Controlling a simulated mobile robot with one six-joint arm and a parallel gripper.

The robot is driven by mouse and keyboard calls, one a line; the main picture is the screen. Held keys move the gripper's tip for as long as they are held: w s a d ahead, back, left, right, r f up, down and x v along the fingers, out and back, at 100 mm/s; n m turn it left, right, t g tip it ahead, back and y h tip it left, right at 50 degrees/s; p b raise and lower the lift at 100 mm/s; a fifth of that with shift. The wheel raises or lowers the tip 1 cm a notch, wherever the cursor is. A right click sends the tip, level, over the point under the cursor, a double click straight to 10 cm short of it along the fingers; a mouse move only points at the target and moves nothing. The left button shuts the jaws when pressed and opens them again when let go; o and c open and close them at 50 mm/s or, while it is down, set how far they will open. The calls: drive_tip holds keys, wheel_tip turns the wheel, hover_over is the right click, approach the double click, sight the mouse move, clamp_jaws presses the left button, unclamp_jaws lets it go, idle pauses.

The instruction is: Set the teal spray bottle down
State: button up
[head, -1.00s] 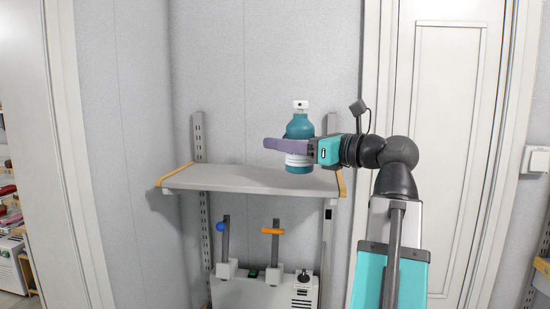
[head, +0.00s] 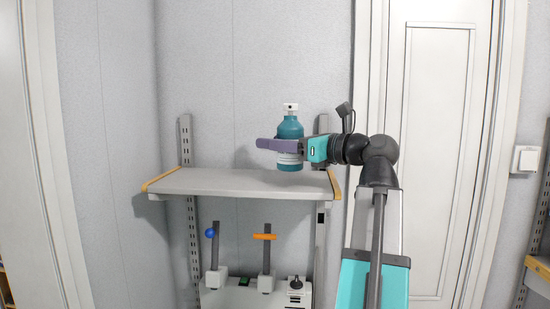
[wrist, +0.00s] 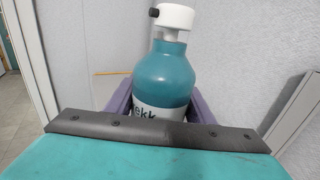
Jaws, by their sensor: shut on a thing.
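The teal spray bottle (head: 290,129) has a white cap and a white label, and stands upright in my gripper (head: 277,146). My gripper is shut on it around its label, with the purple fingers on either side. In the head view the bottle's base shows just over the right part of the grey shelf (head: 215,182); I cannot tell whether it touches the shelf. In the wrist view the bottle (wrist: 165,75) rises between the purple fingers, its lower part hidden behind my gripper.
The shelf top left of the bottle is bare. Below it stands a white device (head: 255,297) with a blue knob (head: 210,232) and an orange handle (head: 264,237). A grey wall is behind, a white door (head: 440,150) at the right.

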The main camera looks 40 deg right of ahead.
drive_tip(key=f, duration=0.2)
drive_tip(key=f+b, duration=0.1)
drive_tip(key=shift+s, duration=0.25)
drive_tip(key=shift+w+f, duration=0.2)
drive_tip(key=shift+w, duration=0.05)
drive_tip(key=shift+a+r, duration=0.1)
drive_tip(key=shift+a, duration=0.05)
drive_tip(key=shift+f, duration=0.2)
drive_tip(key=o, duration=1.4)
drive_tip(key=shift+o, duration=0.2)
drive_tip(key=shift+r, duration=0.15)
drive_tip(key=shift+s, duration=0.15)
